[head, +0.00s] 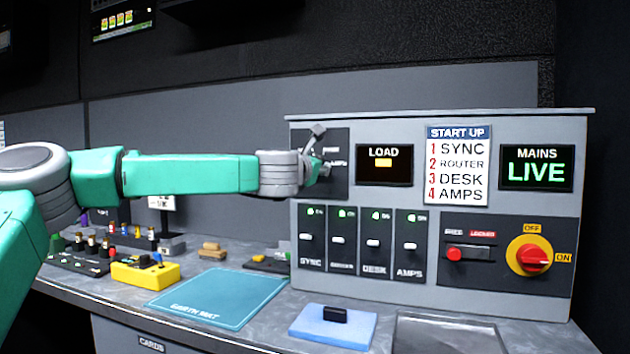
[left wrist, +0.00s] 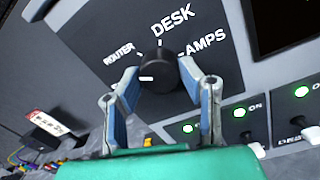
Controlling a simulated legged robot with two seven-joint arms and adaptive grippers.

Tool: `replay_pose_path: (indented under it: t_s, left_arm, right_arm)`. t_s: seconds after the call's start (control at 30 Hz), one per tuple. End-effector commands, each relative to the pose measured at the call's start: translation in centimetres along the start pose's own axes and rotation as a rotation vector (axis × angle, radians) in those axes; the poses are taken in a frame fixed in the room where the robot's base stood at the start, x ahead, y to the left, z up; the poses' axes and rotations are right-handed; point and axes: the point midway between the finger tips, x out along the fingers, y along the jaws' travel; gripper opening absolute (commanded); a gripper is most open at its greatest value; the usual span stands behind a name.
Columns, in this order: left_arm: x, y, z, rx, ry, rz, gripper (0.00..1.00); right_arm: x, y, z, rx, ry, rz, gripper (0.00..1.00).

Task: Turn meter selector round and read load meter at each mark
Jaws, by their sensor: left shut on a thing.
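The meter selector is a round black knob (left wrist: 160,73) on a dark plate (head: 338,185), with ROUTER, DESK and AMPS labels around it in the left wrist view. A short white line on the knob lies at its left side, below the ROUTER label; a further label there is hidden. My left gripper (left wrist: 166,82) is shut on the knob, one finger on each side. In the head view my left gripper (head: 318,163) covers most of the selector. My right gripper is not in view.
Below are several breakers (head: 360,243) with green lights, and a red-and-yellow rotary switch (head: 533,256). A START UP list (head: 457,165) and a MAINS LIVE display (head: 536,168) are at right. A blue mat (head: 218,297), yellow box (head: 145,274) and blue block (head: 333,326) lie on the desk.

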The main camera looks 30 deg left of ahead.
Motion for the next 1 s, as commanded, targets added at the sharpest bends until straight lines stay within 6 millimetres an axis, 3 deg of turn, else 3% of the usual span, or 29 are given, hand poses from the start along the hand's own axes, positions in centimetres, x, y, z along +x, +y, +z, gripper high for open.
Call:
replay_pose_path:
  t_s: [0.03,0.4,1.0]
  left_arm:
    - [0.1,-0.5,-1.3,-0.043,0.016,-0.004,0.05]
    - [0.1,-0.5,-1.2,-0.345,0.032,0.002,0.05]
    - [0.2,-0.4,-0.8,-0.532,0.043,0.006,0.04]
  right_arm:
    - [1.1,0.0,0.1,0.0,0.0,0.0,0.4]
    - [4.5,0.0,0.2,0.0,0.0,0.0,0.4]
    - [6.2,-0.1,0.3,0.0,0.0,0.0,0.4]
